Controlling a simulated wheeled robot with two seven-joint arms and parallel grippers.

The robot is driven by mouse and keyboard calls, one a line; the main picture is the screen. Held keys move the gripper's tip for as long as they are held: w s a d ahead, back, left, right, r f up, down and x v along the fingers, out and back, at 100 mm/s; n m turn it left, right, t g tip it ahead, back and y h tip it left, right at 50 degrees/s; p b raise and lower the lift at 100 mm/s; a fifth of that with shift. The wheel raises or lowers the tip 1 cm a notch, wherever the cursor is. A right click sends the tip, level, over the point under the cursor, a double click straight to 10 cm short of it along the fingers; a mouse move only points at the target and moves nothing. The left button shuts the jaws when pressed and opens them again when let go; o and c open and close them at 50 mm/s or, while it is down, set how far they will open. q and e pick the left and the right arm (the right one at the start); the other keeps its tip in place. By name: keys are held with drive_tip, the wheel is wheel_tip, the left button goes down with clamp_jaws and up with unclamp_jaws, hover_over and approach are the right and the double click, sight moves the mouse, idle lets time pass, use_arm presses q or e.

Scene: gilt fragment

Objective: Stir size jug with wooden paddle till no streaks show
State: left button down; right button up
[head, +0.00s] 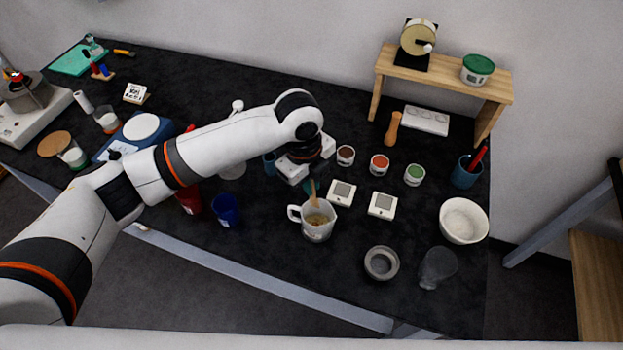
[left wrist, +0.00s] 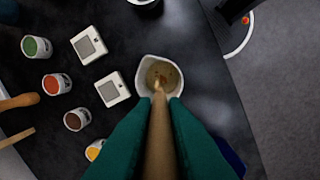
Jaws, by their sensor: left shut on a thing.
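The white size jug (head: 318,232) stands upright on the dark table, its handle to the left. It also shows from above in the left wrist view (left wrist: 143,88). Tan liquid (left wrist: 161,74) in it has uneven darker flecks; I cannot tell if these are streaks. My left gripper (head: 310,187) is above the jug, its teal fingers shut on the wooden paddle (left wrist: 159,135). The paddle (head: 314,202) slopes down inside the jug, and its lower end reaches the liquid. The paddle's upper end is hidden in the head view. My right gripper is out of view.
Two small square white devices (head: 341,193) (head: 382,205) stand close right of the jug. Pots with brown (head: 345,155), red (head: 379,164) and green (head: 414,175) contents are behind. A blue cup (head: 226,211) is left; a grey bowl (head: 381,263) is front right.

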sight(311, 198)
use_arm(q)
drive_tip(key=shift+a+f+b, duration=0.15)
drive_tip(key=shift+f+b, duration=0.5)
drive_tip(key=shift+f, duration=0.85)
drive_tip(key=shift+d+f+b, duration=0.15)
drive_tip(key=shift+f+b, duration=0.3)
drive_tip(key=shift+f, duration=0.4)
drive_tip(key=shift+d+f+b, duration=0.1)
drive_tip(key=shift+f+b, duration=0.3)
drive_tip(key=shift+f, duration=0.45)
drive_tip(key=shift+w+d+f+b, duration=0.15)
drive_tip(key=shift+f+b, duration=0.95)
drive_tip(key=shift+f, duration=1.3)
drive_tip(key=shift+d, duration=0.1)
